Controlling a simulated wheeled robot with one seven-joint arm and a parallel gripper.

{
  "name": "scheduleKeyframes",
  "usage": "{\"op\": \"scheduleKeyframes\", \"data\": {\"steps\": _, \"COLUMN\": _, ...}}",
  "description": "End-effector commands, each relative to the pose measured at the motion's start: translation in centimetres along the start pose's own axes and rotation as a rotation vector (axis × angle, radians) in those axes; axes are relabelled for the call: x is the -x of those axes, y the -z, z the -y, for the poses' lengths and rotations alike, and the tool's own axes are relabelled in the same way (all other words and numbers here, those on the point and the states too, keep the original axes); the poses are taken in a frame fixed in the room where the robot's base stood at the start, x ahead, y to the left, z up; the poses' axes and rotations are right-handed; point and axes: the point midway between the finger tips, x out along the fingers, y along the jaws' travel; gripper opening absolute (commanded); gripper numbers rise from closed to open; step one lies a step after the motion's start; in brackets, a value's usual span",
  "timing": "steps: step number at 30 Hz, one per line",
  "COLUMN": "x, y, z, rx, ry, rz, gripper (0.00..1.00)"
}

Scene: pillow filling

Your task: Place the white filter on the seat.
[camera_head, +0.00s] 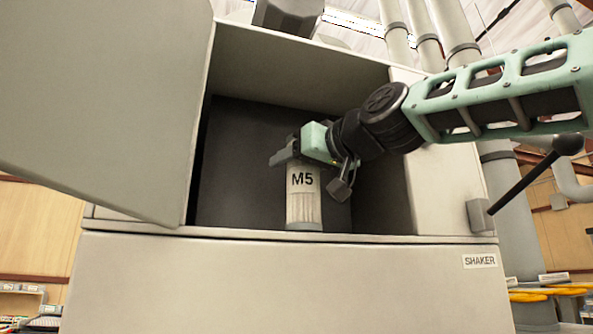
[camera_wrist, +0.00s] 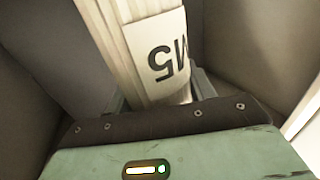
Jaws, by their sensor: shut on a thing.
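The white filter (camera_head: 304,205) is an upright pleated cylinder with an "M5" label and a grey bottom end, inside the open shaker cabinet. My gripper (camera_head: 287,156) is shut on its upper end, reaching in from the right. In the wrist view the filter (camera_wrist: 122,28) runs up and away from the jaws, with its label upside down. The filter's bottom end appears close to the cabinet's front lower edge in the head view. I cannot tell whether it touches the floor inside. No seat can be made out; the cabinet floor is mostly hidden behind the front edge.
The shaker cabinet (camera_head: 280,285) has a large door (camera_head: 105,95) swung open to the left. Its right wall stands close beside my arm. A black-knobbed lever (camera_head: 525,180) sticks out at the right. There is free room inside, left of the filter.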

Motion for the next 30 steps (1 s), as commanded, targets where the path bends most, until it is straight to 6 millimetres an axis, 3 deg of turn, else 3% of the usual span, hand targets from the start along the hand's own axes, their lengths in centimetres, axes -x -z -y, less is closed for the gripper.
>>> {"op": "scheduleKeyframes", "data": {"steps": 14, "x": 0.05, "y": -0.96, "z": -0.04, "rx": 0.001, "ry": -0.001, "rz": -0.003, "gripper": 0.23}}
{"op": "scheduleKeyframes", "data": {"steps": 15, "x": 0.02, "y": -0.90, "z": -0.02, "rx": 0.001, "ry": -0.001, "rz": -0.001, "gripper": 0.63}}
{"op": "scheduleKeyframes", "data": {"steps": 17, "x": 0.01, "y": -0.87, "z": -0.01, "rx": 0.001, "ry": -0.001, "rz": -0.001, "gripper": 0.76}}
{"op": "scheduleKeyframes", "data": {"steps": 28, "x": 0.02, "y": -0.37, "z": 0.01, "rx": 0.001, "ry": 0.000, "rz": -0.001, "gripper": 0.76}}
{"op": "scheduleKeyframes", "data": {"steps": 30, "x": 0.86, "y": -0.57, "z": -0.06, "rx": 0.000, "ry": 0.000, "rz": -0.004, "gripper": 0.76}}
